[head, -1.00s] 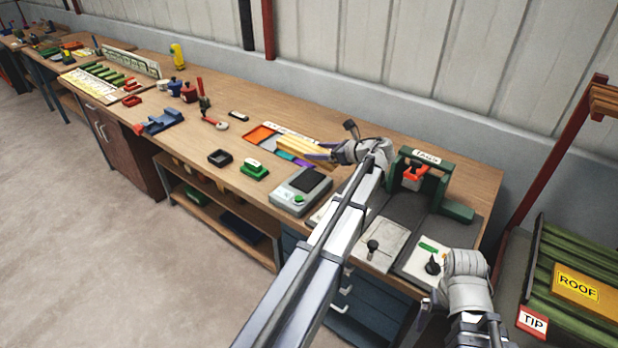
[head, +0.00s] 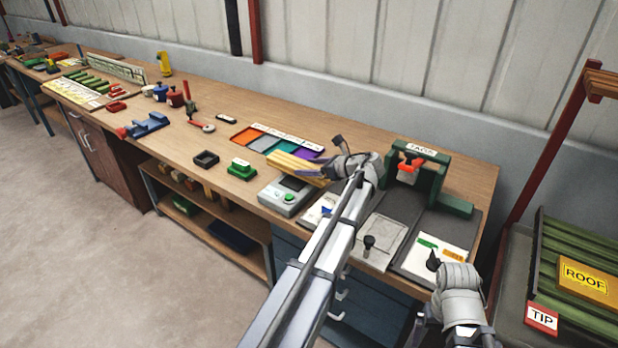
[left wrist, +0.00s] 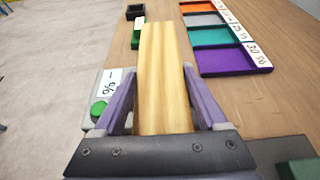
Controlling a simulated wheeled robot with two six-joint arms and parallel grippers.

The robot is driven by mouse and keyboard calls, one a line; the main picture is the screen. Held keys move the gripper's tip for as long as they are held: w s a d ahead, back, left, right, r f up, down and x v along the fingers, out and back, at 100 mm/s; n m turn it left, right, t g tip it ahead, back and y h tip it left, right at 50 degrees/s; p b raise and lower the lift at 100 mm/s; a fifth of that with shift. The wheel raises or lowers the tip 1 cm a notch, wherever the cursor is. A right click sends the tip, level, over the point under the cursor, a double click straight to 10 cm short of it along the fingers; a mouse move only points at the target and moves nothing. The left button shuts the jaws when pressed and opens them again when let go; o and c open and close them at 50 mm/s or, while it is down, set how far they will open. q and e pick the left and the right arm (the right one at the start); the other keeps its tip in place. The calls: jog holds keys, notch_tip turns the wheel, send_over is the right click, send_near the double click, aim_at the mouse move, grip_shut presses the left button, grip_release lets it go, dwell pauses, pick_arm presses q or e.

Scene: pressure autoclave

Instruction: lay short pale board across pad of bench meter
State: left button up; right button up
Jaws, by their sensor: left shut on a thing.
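My left gripper (head: 328,170) is shut on a short pale board (head: 294,164). In the left wrist view the board (left wrist: 163,65) runs forward from between the two purple fingers (left wrist: 160,112). In the head view the board covers the back part of the bench meter (head: 284,198) and its dark pad (head: 296,184). I cannot tell whether the board touches the pad. The meter also shows in the left wrist view (left wrist: 108,88), left of the board and partly hidden. My right gripper (head: 434,300) is low at the right; its fingers are not clear.
A tray of coloured compartments (head: 262,140) lies behind the board. A green block (head: 241,169) and a dark square tray (head: 206,159) are left of the meter. A green frame (head: 441,180) stands to the right. Bare bench top (head: 225,185) lies in front of the green block.

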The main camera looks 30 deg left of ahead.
pick_arm(q)
jog(key=shift+f+b, duration=0.7)
jog(key=shift+f, duration=0.45)
pick_arm(e)
jog(key=shift+f, duration=1.2)
pick_arm(q)
jog(key=shift+f, duration=0.1)
jog(key=shift+f, duration=0.15)
jog(key=o, duration=1.6)
jog(key=shift+c, duration=0.2)
pick_arm(e)
jog(key=shift+f, duration=0.15)
pick_arm(q)
jog(key=shift+r, duration=0.2)
jog(key=shift+d+r, duration=0.15)
jog(key=shift+r, duration=0.05)
jog(key=p+v, duration=0.4)
jog(key=v, duration=0.7)
jog(key=shift+d+p, duration=0.3)
pick_arm(e)
jog(key=shift+r, duration=2.45)
pick_arm(q)
jog(key=shift+s+r, duration=0.1)
